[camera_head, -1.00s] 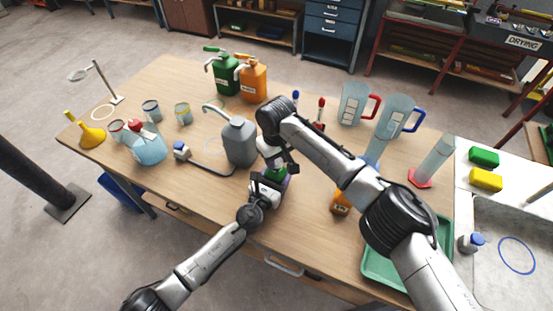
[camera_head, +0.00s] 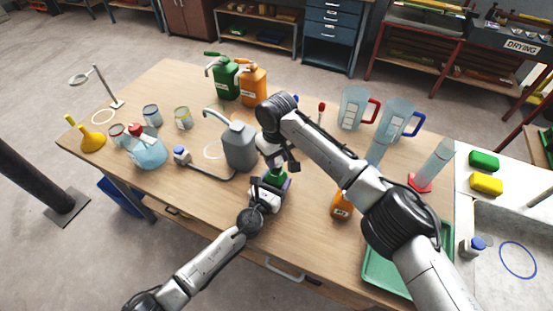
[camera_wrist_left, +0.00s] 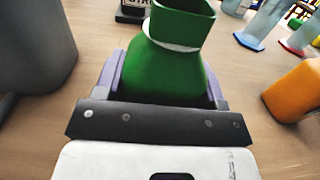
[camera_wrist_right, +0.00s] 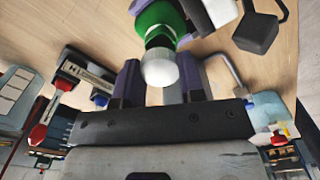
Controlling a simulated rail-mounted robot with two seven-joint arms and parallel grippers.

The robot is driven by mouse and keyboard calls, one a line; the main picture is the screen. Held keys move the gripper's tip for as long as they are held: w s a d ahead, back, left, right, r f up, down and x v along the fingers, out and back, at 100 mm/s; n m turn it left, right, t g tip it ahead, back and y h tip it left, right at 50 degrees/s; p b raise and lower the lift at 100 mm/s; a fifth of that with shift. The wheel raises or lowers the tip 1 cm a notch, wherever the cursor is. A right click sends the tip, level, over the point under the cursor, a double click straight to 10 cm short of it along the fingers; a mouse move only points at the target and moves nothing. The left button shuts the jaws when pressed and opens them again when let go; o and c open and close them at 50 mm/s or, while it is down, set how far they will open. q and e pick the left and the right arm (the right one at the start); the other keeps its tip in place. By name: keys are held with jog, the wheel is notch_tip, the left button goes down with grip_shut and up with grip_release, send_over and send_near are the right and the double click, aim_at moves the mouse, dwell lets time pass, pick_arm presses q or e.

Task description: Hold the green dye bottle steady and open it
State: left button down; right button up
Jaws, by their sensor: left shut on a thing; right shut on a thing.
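The green dye bottle (camera_head: 276,176) is upright near the table's middle, mostly hidden by my grippers in the head view. My left gripper (camera_head: 275,186) is shut around its body. My right gripper (camera_head: 274,163) is over the bottle's top. In the right wrist view its fingers are shut on a whitish cap (camera_wrist_right: 159,68), with the green bottle (camera_wrist_right: 160,22) just beyond. Whether cap and bottle touch is unclear.
A grey jerrycan (camera_head: 240,147) stands close to the left of the bottle. An orange bottle (camera_head: 341,206) stands to the right, near a green tray (camera_head: 377,262). Green (camera_head: 226,82) and orange (camera_head: 253,85) canisters stand behind. My right arm crosses above the table's right part.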

jog(key=shift+r, duration=1.35)
pick_arm(q)
jog(key=shift+c, duration=0.7)
grip_release()
